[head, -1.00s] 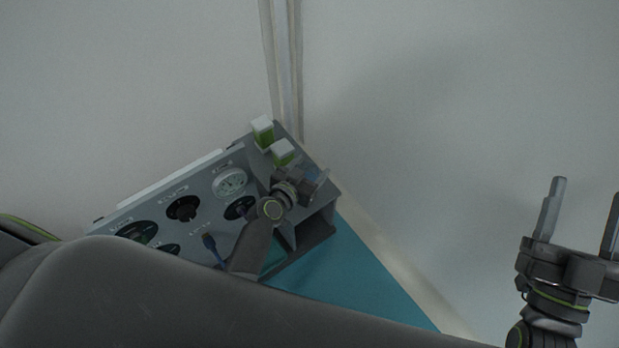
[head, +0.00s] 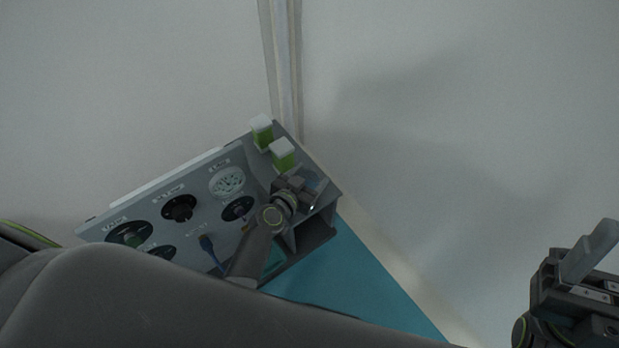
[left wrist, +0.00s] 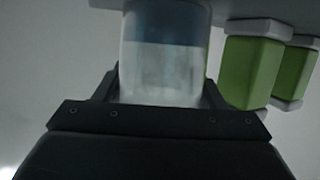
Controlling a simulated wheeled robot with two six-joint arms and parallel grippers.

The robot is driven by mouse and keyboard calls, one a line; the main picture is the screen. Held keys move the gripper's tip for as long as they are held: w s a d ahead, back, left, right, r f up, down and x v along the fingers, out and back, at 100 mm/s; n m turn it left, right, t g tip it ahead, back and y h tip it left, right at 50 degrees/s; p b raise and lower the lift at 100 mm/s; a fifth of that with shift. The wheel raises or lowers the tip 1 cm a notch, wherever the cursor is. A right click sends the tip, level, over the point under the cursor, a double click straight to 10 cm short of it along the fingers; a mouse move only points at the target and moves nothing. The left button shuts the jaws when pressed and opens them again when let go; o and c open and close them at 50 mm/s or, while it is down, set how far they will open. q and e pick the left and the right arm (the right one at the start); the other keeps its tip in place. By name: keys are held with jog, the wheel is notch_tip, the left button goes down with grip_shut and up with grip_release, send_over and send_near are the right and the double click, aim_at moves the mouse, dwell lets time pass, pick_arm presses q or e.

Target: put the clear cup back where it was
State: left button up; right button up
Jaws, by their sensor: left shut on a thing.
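The clear cup (left wrist: 163,65) is see-through and shows between the fingers of my left gripper in the left wrist view. In the head view my left gripper (head: 308,191) is shut on the cup (head: 319,193), at the right end of the grey shelf unit (head: 326,222). The gripper partly hides the cup there, and I cannot tell whether the cup touches the shelf top. My right gripper (head: 588,262) is at the lower right, away from the shelf unit. It is turned so that only one finger shows clearly.
A sloped panel (head: 203,198) with round dark fittings and a blue cable lies left. A teal tabletop (head: 345,273) is largely bare.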

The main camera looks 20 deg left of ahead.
pick_arm(q)
jog(key=shift+f, duration=0.1)
jog(key=shift+f, duration=0.15)
jog(key=o, duration=1.1)
jog(key=shift+c, duration=0.2)
jog(key=shift+r, duration=0.25)
jog(key=shift+s+a, duration=0.1)
jog(key=shift+s, duration=0.15)
jog(key=v, duration=1.1)
jog(key=shift+s+r+p, duration=0.2)
jog(key=shift+p, duration=0.1)
